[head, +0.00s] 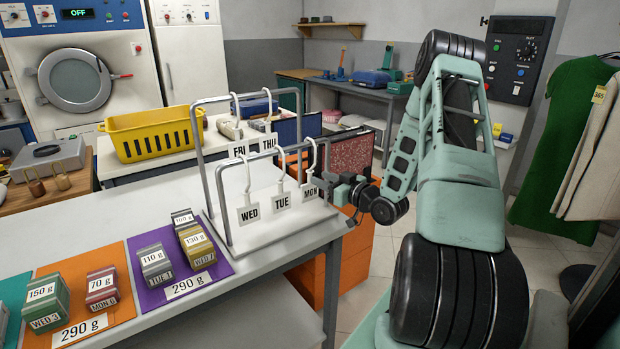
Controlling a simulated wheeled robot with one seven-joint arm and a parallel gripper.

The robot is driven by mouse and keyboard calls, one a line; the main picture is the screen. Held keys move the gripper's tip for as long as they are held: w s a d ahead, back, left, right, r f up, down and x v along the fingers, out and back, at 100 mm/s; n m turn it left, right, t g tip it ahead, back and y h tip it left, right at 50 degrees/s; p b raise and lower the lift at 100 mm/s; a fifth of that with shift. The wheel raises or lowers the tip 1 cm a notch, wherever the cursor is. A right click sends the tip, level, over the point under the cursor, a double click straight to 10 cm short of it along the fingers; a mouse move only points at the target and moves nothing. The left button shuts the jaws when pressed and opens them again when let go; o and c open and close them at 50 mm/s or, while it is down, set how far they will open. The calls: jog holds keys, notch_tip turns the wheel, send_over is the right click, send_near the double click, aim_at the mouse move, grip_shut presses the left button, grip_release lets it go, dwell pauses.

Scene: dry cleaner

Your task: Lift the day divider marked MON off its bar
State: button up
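The MON divider (310,192) is a white tag on a white hook. It hangs at the right end of the front bar of a grey metal rack (222,206), beside the TUE divider (281,201) and the WED divider (250,213). My gripper (327,182) is at the right edge of the MON divider, coming in from the right. Its fingers are small and dark here, and I cannot tell whether they touch the tag or are open or shut. The MON tag's right edge is partly hidden by the gripper.
The FRI and THU dividers (253,146) hang on the rear bar. The rack stands at the right end of a counter (90,222) with coloured mats and labelled weights. A yellow basket (150,133) stands behind. Orange drawers (352,262) are below my gripper. A green dress hangs right.

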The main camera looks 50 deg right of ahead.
aim_at(311, 175)
jog(key=w+p, duration=0.1)
jog(key=w, duration=0.3)
jog(key=shift+w+a, duration=0.1)
jog(key=shift+a, duration=0.1)
jog(key=shift+w+d+p, duration=0.1)
jog(key=shift+w+p, duration=0.2)
jog(key=shift+w, duration=0.3)
grip_shut()
